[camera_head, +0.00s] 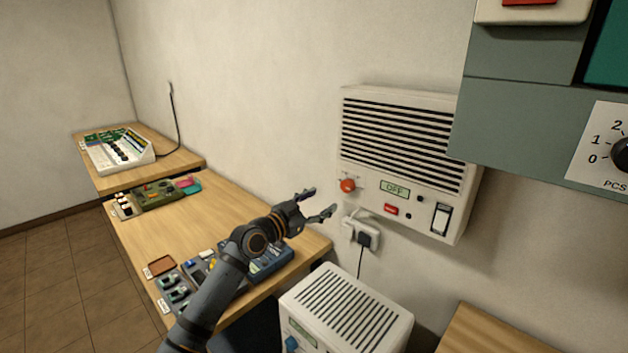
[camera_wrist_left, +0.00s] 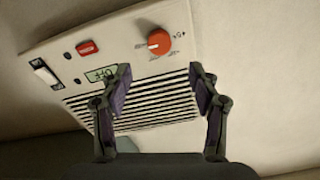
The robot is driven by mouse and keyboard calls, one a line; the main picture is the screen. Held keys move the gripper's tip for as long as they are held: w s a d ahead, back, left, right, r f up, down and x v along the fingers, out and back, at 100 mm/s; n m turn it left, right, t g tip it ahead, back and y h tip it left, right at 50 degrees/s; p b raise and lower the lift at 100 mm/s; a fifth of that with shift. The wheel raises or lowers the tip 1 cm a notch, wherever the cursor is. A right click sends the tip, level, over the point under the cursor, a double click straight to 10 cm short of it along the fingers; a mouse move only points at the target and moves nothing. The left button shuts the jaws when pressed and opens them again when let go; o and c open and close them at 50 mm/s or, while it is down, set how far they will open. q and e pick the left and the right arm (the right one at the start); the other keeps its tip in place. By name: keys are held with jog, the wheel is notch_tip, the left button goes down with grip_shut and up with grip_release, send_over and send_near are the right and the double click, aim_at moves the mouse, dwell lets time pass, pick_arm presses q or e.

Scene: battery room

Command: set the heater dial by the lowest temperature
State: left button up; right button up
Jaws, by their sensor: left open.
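The wall heater (camera_head: 400,150) is a pale box with dark slats and a small green display (camera_head: 395,188) reading OFF. Its orange-red dial (camera_head: 347,185) sits at the lower left of the front. In the left wrist view the dial (camera_wrist_left: 159,43) shows a white pointer mark and small scale labels, too small to read surely. My left gripper (camera_head: 322,202) is open and empty, left of the dial and apart from it. In the wrist view the dial lies beyond the gap between the fingers (camera_wrist_left: 160,75). My right gripper is not in view. No temperature reading is legible.
A red button (camera_head: 391,210) and a rocker switch (camera_head: 440,219) are on the heater. A plugged socket (camera_head: 362,233) is below. A second slatted unit (camera_head: 345,310) with a blue knob stands underneath. A grey-green cabinet (camera_head: 520,130) juts in at right. Benches hold several devices at left.

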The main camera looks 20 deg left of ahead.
aim_at(345, 189)
pick_arm(q)
jog(key=p+x, duration=0.2)
jog(key=x, duration=0.8)
jog(key=shift+w+d+f, duration=0.15)
jog(key=shift+w, duration=0.15)
jog(key=shift+n, duration=0.3)
jog(key=c, duration=1.2)
